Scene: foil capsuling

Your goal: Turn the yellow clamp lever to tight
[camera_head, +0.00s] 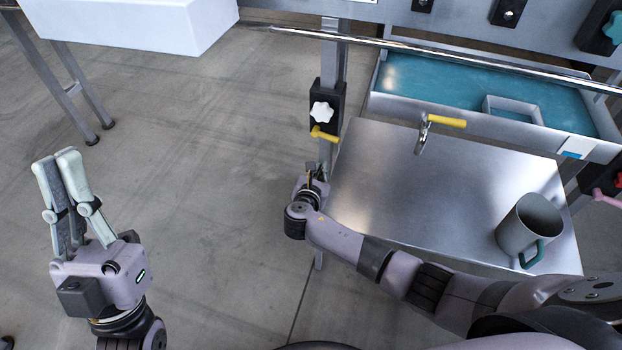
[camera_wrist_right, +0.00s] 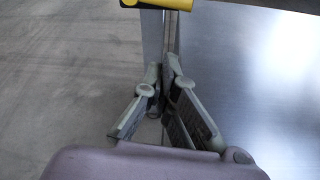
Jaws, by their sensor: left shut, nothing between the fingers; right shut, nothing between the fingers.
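The yellow clamp lever (camera_head: 324,135) sticks out from the lower part of a black clamp block (camera_head: 330,97) on an upright metal post. A white star knob (camera_head: 321,112) sits just above the lever. My right gripper (camera_head: 311,168) is just below the lever, apart from it, and partly hidden by its own wrist. In the right wrist view its fingers (camera_wrist_right: 163,68) are shut and empty, and a yellow bar (camera_wrist_right: 158,4), apparently the lever, shows at the top edge. My left gripper (camera_head: 68,155) is shut and empty over the floor at the left.
A metal shelf (camera_head: 390,190) right of the post carries a grey mug (camera_head: 530,225). A tap with a yellow handle (camera_head: 447,122) hangs above the shelf. A teal-lined tray (camera_head: 440,85) is behind. A white box (camera_head: 130,25) stands at the upper left. Floor between the arms is clear.

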